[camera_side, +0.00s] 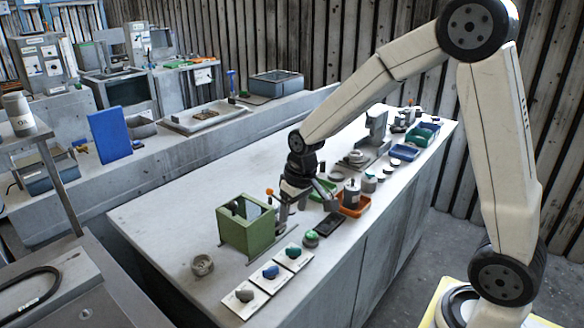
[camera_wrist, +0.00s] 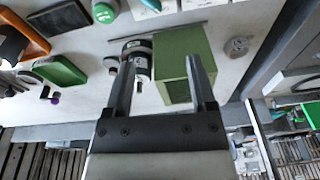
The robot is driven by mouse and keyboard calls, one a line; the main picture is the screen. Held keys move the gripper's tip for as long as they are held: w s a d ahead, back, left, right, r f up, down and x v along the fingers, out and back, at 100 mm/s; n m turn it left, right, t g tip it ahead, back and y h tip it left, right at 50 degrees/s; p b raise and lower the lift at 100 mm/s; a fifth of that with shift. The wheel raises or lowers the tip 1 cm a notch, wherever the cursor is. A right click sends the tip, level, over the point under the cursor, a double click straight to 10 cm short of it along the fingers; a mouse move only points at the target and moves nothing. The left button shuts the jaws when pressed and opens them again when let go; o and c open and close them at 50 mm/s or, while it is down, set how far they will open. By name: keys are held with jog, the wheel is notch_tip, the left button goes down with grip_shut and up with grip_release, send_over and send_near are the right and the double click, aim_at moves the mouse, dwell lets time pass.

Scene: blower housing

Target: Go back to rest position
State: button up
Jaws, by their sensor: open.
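My gripper (camera_side: 304,208) hangs over the long grey workbench (camera_side: 190,205), just right of a green box-shaped housing (camera_side: 245,232). In the wrist view its two dark fingers (camera_wrist: 162,62) stand wide apart, with nothing seen clamped between them. The green housing shows past the fingers (camera_wrist: 182,45), partly covered by the right finger. A dark cylindrical part with a pale band (camera_wrist: 138,58) lies beside the housing, partly covered by the left finger. I cannot tell how far the fingertips are from either one.
Three pale cards with small knobs (camera_side: 270,273) lie in front of the housing, near a round grey piece (camera_side: 202,265). An orange tray (camera_side: 354,206) and blue trays (camera_side: 405,152) stand farther along the bench. A blue panel (camera_side: 109,135) stands behind. The bench's left part is bare.

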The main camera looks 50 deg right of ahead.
jog(key=s+a+f, duration=0.2)
jog(key=s+a, duration=0.1)
jog(key=s, duration=0.9)
jog(key=shift+s+n+t, duration=0.3)
jog(key=shift+s+n, duration=0.05)
jog(key=shift+n, duration=0.05)
